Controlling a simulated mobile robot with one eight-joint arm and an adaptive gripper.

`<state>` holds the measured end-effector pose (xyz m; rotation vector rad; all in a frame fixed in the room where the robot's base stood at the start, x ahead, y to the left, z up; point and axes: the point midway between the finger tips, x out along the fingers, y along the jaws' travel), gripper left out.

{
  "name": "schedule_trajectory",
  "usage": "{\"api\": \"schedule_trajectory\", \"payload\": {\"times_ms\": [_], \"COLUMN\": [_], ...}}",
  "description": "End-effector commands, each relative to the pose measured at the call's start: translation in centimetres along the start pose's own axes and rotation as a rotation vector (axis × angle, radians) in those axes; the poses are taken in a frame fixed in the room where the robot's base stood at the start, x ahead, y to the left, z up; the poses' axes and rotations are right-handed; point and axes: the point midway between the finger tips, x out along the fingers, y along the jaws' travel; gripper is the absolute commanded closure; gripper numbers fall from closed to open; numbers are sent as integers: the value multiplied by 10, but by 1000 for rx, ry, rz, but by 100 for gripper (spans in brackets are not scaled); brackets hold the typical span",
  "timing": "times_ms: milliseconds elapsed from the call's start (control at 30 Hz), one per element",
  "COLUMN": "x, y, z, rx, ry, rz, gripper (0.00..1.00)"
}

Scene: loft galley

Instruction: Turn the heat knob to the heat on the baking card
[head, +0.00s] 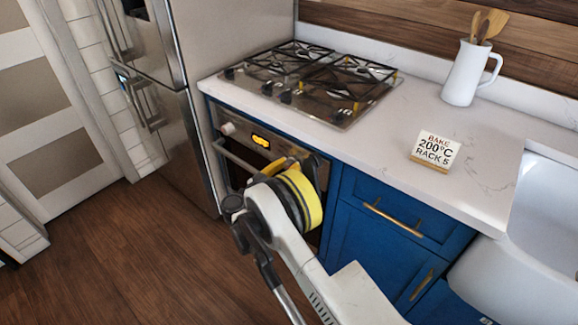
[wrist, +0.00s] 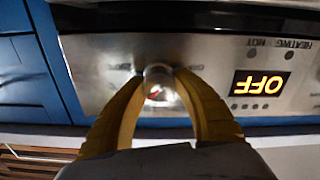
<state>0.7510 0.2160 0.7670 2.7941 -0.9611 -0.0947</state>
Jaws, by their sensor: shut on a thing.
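The baking card (head: 435,149) stands on the counter and reads BAKE 200°C RACK 5. The oven's panel has an orange display (head: 261,141); in the wrist view, which is upside down, the display (wrist: 262,83) reads OFF. My gripper (wrist: 160,74) has its yellow fingers shut on a round silver knob (wrist: 157,92) with a red mark. This knob is on the display's right side in the head view, where my gripper (head: 291,162) and wrist hide it. Its surrounding markings are too blurred to read. Another knob (head: 228,128) is left of the display.
A gas hob (head: 312,80) with its own knobs is set in the counter above the oven. The oven handle (head: 235,158) runs below the panel. A fridge (head: 190,120) stands left, blue cabinets (head: 385,235) right. The wooden floor is clear at the left.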

Motion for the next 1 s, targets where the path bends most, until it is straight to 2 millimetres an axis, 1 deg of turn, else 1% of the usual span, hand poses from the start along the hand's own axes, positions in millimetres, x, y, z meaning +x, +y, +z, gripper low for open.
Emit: {"api": "schedule_trajectory", "payload": {"times_ms": [267,300,333,367,633,733,867,1000], "x": [0,0,0,0,0,-5,-25,-57], "y": [-1,-1,-1,0,0,-1,-1,-1], "z": [-2,-2,-2,-2,-1,-1,-1,-1], "rx": [-1,-1,-1,-1,-1,-1,-1,-1], "ry": [3,3,3,3,1,1,2,2], "rz": [-1,-1,-1,-1,-1,-2,-4,-4], "gripper": [96,56,47,42,42,42,42,42]}}
